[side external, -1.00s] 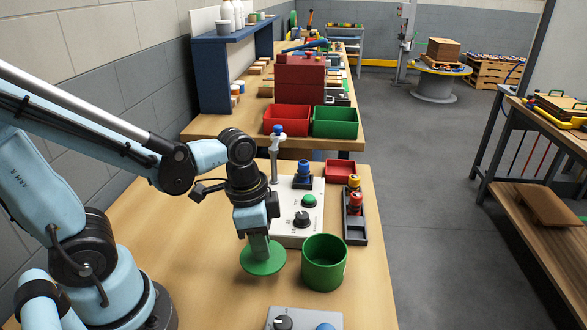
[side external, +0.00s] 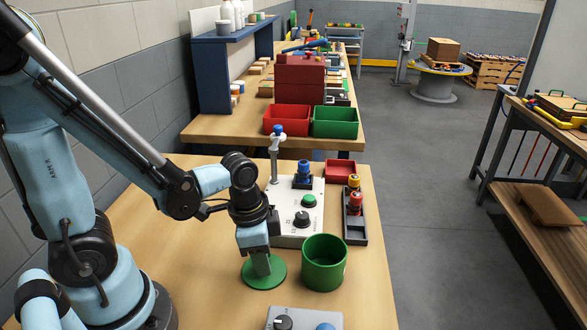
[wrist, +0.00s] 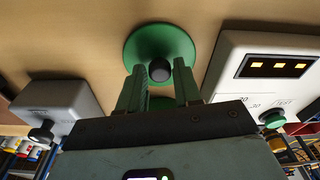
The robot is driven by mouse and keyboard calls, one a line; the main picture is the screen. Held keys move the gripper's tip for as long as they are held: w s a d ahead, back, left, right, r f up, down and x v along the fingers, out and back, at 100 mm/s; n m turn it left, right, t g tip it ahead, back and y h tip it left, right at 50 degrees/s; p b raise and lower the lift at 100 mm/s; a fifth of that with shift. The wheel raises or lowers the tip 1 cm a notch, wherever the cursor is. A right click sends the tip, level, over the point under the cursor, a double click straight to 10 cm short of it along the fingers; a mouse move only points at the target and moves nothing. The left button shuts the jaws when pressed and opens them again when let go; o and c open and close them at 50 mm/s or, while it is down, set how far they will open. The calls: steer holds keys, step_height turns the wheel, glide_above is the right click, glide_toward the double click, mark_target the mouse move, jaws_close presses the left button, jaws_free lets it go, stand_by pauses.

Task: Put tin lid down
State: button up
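The tin lid (side external: 276,279) is a green disc lying flat on the wooden table, left of the green tin (side external: 323,266). In the wrist view the lid (wrist: 160,38) shows with its black knob (wrist: 160,71) at the fingertips. My gripper (side external: 263,272) is low over the lid; in the wrist view its two green fingers (wrist: 159,70) stand on either side of the knob, with narrow gaps showing. The tin stands upright and open on top. A green patch low between the fingers in the wrist view is mostly hidden.
A white control panel (side external: 287,229) stands behind the lid, with a black knob and green button. A grey box (side external: 297,321) is at the table's front. A dark holder (side external: 352,231) with coloured pieces is right of the panel. Bare table lies to the left.

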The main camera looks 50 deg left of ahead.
steer(key=shift+o, duration=1.4)
steer(key=shift+r, duration=0.2)
steer(key=shift+s+r, duration=0.6)
steer(key=shift+r, duration=5.25)
steer(key=w+a+n+t, duration=0.1)
steer(key=n+t, duration=0.1)
steer(key=w+n+t, duration=0.2)
steer(key=w+a+n+t, duration=0.1)
steer(key=w+n+t, duration=0.1)
steer(key=shift+a+r+n+y, duration=0.1)
steer(key=shift+a+n+y, duration=0.25)
steer(key=shift+n+y, duration=0.05)
